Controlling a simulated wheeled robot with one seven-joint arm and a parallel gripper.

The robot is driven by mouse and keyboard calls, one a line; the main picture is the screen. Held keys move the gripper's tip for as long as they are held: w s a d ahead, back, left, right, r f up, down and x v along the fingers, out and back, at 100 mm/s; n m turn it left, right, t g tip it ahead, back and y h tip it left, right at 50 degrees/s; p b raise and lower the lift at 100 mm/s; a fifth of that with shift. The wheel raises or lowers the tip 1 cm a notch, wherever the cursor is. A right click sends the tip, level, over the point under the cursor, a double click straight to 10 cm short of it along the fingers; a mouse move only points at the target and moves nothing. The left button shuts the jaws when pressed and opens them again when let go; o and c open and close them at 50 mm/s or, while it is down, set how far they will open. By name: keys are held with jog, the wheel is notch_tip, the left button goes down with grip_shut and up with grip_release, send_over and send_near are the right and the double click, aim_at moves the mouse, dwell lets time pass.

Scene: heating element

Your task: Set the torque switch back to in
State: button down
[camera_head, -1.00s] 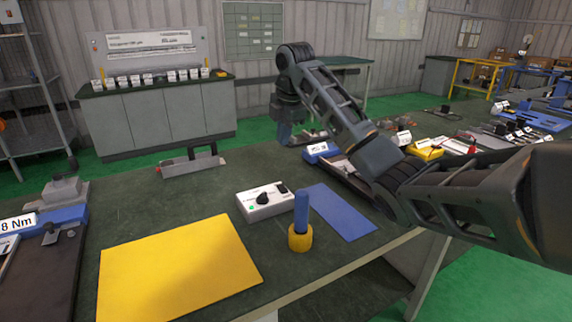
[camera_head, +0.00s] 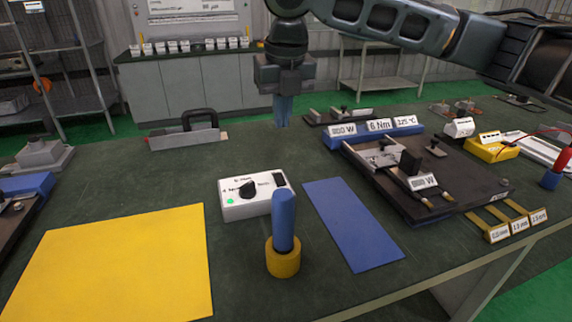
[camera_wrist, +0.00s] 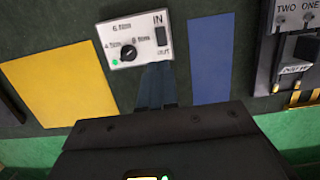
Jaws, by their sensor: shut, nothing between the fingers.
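The torque switch is a white box (camera_head: 240,210) on the green bench. It has a black knob (camera_head: 248,188), a green light and a small black rocker (camera_head: 279,179). In the wrist view the box (camera_wrist: 111,36) shows the knob (camera_wrist: 127,53) at left and the rocker (camera_wrist: 161,36) between the labels IN and OUT. I cannot tell which way the rocker is pressed. My gripper (camera_head: 283,122) points down, shut and empty, above the bench and behind the box in the head view. Its blue fingers (camera_wrist: 157,78) show just below the box's rocker side in the wrist view, apart from it.
A blue-handled tool (camera_head: 284,220) stands upright in a yellow holder (camera_head: 283,262) close in front of the box. A yellow sheet (camera_head: 115,260) lies left and a blue sheet (camera_head: 352,225) right. A dark fixture board (camera_head: 440,200) stands further right. A black-handled item (camera_head: 190,138) lies behind.

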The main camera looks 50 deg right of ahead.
aim_at(278, 176)
jog(key=x, duration=1.4)
jog(key=shift+a, duration=0.1)
